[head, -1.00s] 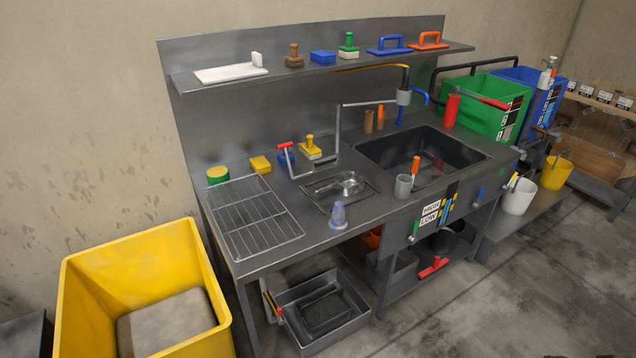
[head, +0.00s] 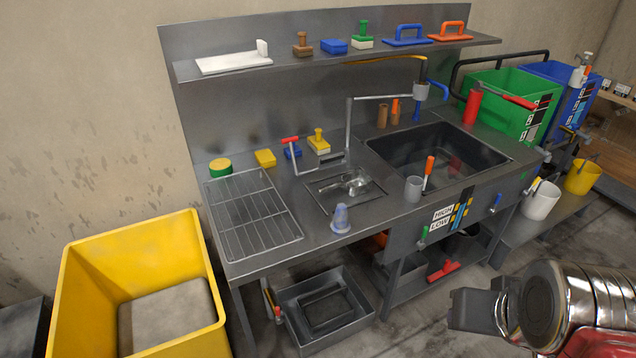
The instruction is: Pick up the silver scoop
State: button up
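The silver scoop (head: 355,182) lies in a shallow dark recessed tray (head: 322,202) in the worktop, left of the sink. It looks shiny and metallic, and its outline is hard to separate from the tray. My gripper (head: 478,310) shows at the lower right as a dark grey block at the end of my silver and red arm. It is in front of the bench, well to the right of and apart from the scoop. Its fingers cannot be made out clearly, and I see nothing held in it.
A grey cup (head: 413,189) and a translucent blue cone (head: 341,219) stand near the tray. A red-handled tool (head: 292,143) and a yellow block brush (head: 319,145) are behind it. A wire rack (head: 252,218) is left. The upper shelf (head: 400,55) overhangs the back.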

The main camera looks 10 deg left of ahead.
aim_at(355, 183)
jog(key=u, duration=0.4)
jog(key=i, duration=0.5)
jog(key=u, duration=0.7)
jog(key=i, duration=0.75)
jog(key=u, duration=0.3)
